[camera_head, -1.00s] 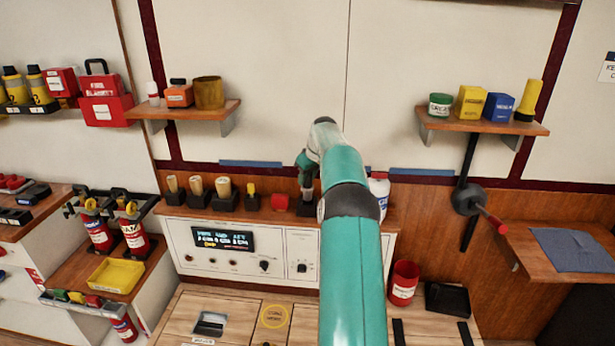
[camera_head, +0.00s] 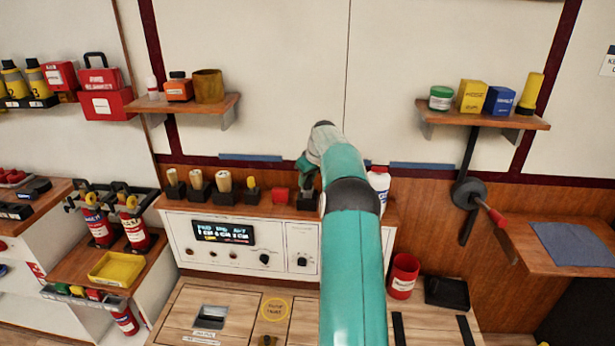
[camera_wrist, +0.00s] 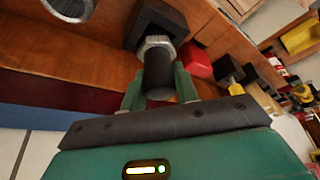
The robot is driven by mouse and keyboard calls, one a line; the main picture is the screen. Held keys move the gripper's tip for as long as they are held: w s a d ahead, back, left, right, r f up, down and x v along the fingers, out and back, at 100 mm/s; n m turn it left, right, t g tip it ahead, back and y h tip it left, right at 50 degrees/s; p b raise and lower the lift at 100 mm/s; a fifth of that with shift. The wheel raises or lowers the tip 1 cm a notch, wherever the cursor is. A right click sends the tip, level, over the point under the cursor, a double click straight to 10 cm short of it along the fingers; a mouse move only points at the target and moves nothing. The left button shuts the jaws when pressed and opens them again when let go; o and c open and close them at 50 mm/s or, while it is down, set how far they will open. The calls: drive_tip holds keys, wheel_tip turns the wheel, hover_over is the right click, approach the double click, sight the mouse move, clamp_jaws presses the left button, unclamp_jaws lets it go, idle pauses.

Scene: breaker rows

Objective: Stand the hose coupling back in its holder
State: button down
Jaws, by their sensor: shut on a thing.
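The hose coupling (camera_wrist: 158,72) is a dark cylinder with a silver hex collar in the wrist view. My gripper (camera_wrist: 160,88) is shut on it, with one green finger on each side. The collar end points at a black block holder (camera_wrist: 174,17) on the wooden ledge and overlaps it in the picture. I cannot tell whether the coupling's end is inside the holder or just short of it. In the head view my gripper (camera_head: 308,178) is directly above the holder (camera_head: 306,202), and my arm partly hides both; the coupling is hard to make out.
A red block (camera_head: 280,195) stands close to the left of the holder. Further left, several black holders (camera_head: 224,197) carry tan-topped and yellow-topped pieces. A white bottle (camera_head: 379,183) stands to the right. The control panel (camera_head: 238,244) is below the ledge.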

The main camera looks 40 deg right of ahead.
drive_tip(key=shift+f, duration=0.85)
drive_tip(key=c, duration=1)
unclamp_jaws()
drive_tip(key=shift+o, duration=0.2)
drive_tip(key=v, duration=1.3)
drive_tip(key=shift+r, duration=0.3)
drive_tip(key=shift+a, duration=0.15)
